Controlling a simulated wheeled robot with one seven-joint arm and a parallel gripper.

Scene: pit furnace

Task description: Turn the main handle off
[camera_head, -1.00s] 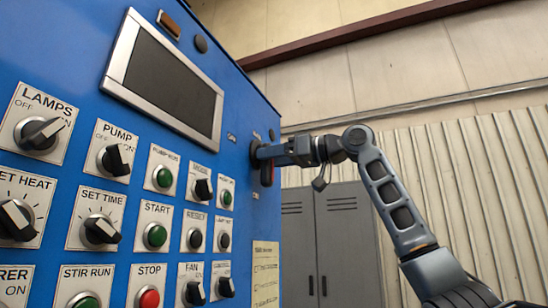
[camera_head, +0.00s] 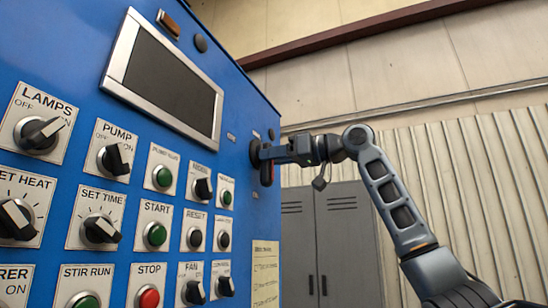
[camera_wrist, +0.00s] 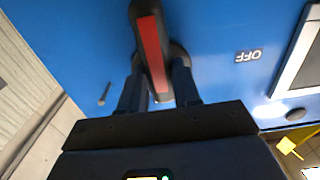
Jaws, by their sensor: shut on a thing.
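The main handle (camera_head: 266,172) is a dark lever with a red face on a round dark base, near the right edge of the blue panel. In the wrist view the handle (camera_wrist: 151,45) runs up from between my fingers, its red strip facing the camera. My gripper (camera_head: 263,153) is at the handle's base end and shut on it; in the wrist view my gripper (camera_wrist: 158,85) has one dark finger on each side. An "OFF" label (camera_wrist: 249,55) is printed on the panel beside the handle, upside down in this view. The fingertips' exact contact is partly hidden.
The blue panel (camera_head: 246,115) carries a dark screen (camera_head: 168,80) and several knobs and buttons, including a red STOP button (camera_head: 149,298). A paper notice (camera_head: 265,270) is below the handle. Grey lockers (camera_head: 345,240) stand behind.

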